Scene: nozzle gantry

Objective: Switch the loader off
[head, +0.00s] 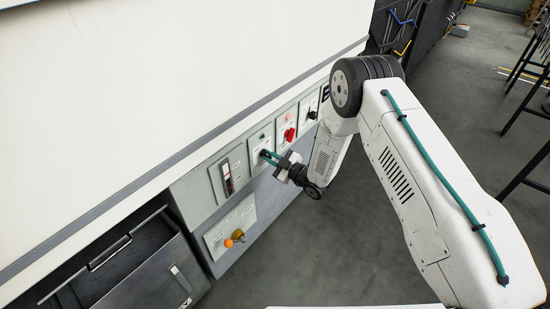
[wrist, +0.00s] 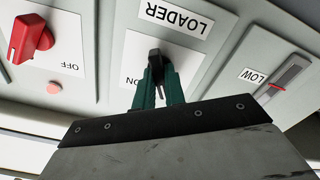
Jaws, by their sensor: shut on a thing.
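The loader panel (wrist: 125,12) is a white plate labelled LOADER, upside down in the wrist view, with the letters ON lower on it. A black switch knob (wrist: 154,55) sits at its middle. My gripper (wrist: 158,72), with green fingers, is shut on this knob. In the head view the loader panel (head: 260,138) is on the grey control strip, and my gripper (head: 267,155) reaches it from the right. The fingers hide most of the knob there, so its exact setting is hard to tell.
A red knob (head: 290,134) and a black knob (head: 311,115) lie to the right, and a slider (head: 227,178) to the left. An orange knob (head: 234,238) is on a lower plate. A dark bin (head: 135,262) stands lower left.

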